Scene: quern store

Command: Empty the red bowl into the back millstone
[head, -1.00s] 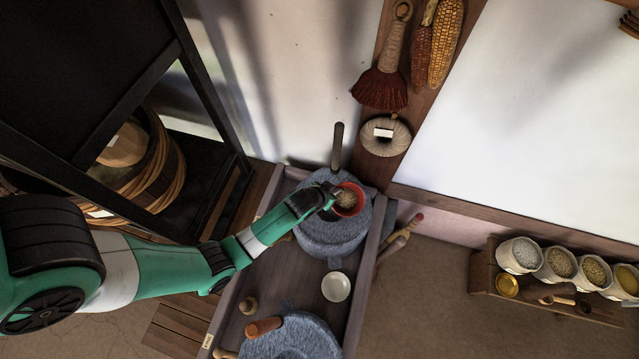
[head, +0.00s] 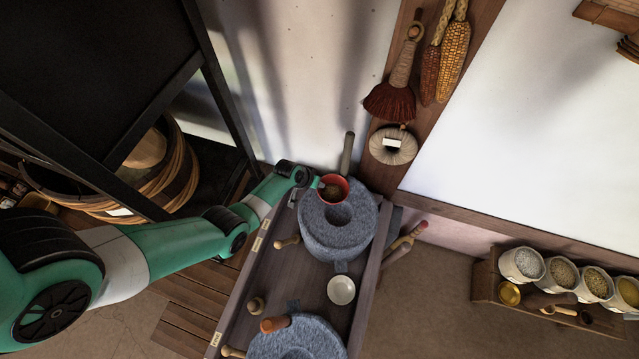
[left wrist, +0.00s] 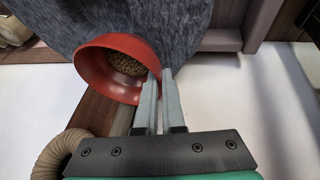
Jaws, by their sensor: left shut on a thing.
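The red bowl (head: 333,190) is held above the far edge of the back millstone (head: 345,245), the grey stone nearest the wall. My left gripper (head: 315,184) is shut on the bowl's rim. In the left wrist view, my left gripper (left wrist: 158,78) pinches the rim of the red bowl (left wrist: 92,66), with tan grain inside. The back millstone's dark central hole shows in the head view, nearer the camera than the bowl. The stone also fills the top of the left wrist view (left wrist: 150,22). I cannot tell the bowl's exact tilt. My right gripper is out of view.
A second millstone (head: 297,343) with a wooden handle stands nearer on the wooden trough (head: 240,305). A small white dish (head: 341,290) lies between the stones. A grey upright bar (head: 347,155) stands behind the back millstone. Several grain sacks (head: 522,265) stand at right.

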